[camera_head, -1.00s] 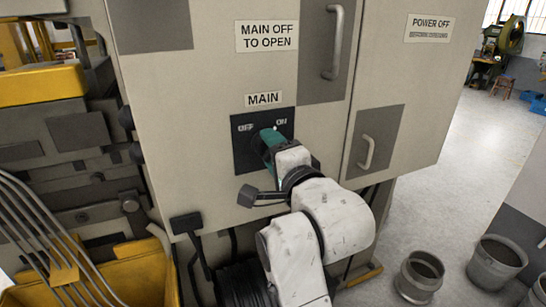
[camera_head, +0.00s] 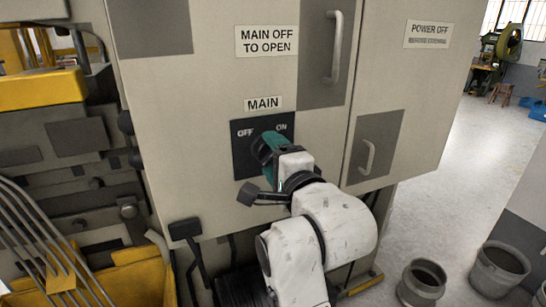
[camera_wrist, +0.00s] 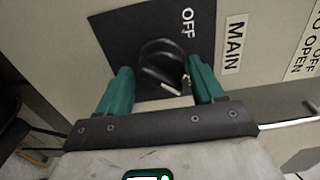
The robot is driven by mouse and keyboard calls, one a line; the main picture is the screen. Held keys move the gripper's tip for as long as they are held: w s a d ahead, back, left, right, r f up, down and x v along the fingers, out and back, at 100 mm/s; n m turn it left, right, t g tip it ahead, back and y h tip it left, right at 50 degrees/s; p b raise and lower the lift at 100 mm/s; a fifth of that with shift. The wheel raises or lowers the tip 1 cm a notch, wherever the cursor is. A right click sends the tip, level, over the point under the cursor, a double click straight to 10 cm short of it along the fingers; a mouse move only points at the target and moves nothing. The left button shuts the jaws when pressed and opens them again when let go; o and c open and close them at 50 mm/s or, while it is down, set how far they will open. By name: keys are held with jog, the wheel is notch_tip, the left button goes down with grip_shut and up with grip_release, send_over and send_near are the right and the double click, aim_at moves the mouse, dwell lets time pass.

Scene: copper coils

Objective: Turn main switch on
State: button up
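The main switch is a dark round knob (camera_wrist: 160,66) on a black square plate (camera_head: 244,165) on the cabinet front, under a MAIN label (camera_head: 263,103). The plate carries OFF at left and ON at right. My gripper (camera_head: 268,147) is at the plate, and its teal fingers mostly cover the knob in the head view. In the wrist view my gripper (camera_wrist: 160,66) is open, with one finger on each side of the knob. Small gaps seem to show; I cannot tell about contact. A small light mark shows at the knob's lower right there, and ON is hidden.
A cabinet handle (camera_head: 335,48) stands above right, and another handle (camera_head: 368,157) is on the door at right. A dark lever (camera_head: 186,228) sticks out at lower left. Yellow machinery (camera_head: 40,90) is at far left. Grey buckets (camera_head: 498,268) stand on the floor at right.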

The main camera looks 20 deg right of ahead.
jog(key=shift+o, duration=1)
jog(key=shift+s, duration=0.1)
jog(key=s+b, duration=0.1)
jog(key=s, duration=0.9)
jog(key=shift+s+b, duration=0.3)
